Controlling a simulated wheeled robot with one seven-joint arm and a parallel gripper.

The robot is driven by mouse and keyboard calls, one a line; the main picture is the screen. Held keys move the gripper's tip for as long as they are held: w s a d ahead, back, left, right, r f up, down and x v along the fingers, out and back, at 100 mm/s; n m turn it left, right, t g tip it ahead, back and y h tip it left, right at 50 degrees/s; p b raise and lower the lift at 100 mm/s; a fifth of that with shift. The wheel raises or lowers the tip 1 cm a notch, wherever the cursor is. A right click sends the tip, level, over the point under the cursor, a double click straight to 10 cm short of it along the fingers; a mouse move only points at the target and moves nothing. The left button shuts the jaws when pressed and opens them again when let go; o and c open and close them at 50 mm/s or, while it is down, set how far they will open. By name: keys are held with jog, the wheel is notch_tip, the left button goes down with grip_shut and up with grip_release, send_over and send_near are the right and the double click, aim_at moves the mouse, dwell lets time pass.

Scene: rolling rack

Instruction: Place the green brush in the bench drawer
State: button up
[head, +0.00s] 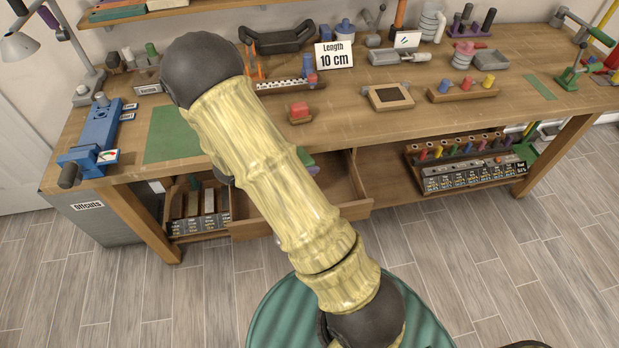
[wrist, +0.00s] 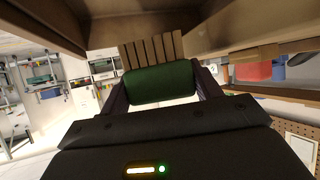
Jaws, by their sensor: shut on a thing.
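The green brush (wrist: 162,84) shows in the wrist view as a dark green rounded handle with brown slat-like bristles beyond it. My gripper (wrist: 160,88) is shut on the green handle, one finger at each end. In the head view the bench drawer (head: 345,208) is pulled out below the worktop, and its right part looks bare. My gripper is hidden behind the arm in the head view. A small green patch beside the arm near the drawer's back cannot be told for sure.
The wooden bench (head: 350,131) carries several tools and blocks, with a "Length 10 cm" sign (head: 334,55). An organiser (head: 475,173) stands on the lower shelf at right, another (head: 196,208) left of the drawer. A grey bin (head: 100,220) stands at left. The floor in front is clear.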

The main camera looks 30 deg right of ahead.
notch_tip(320, 180, down, 9)
jog(key=shift+f, duration=0.1)
dwell(0.3)
jog(key=d+p, duration=0.1)
jog(key=d, duration=0.3)
jog(key=shift+w+d, duration=0.1)
jog(key=shift+w, duration=0.1)
jog(key=shift+w+f, duration=0.15)
jog(key=shift+f, duration=0.4)
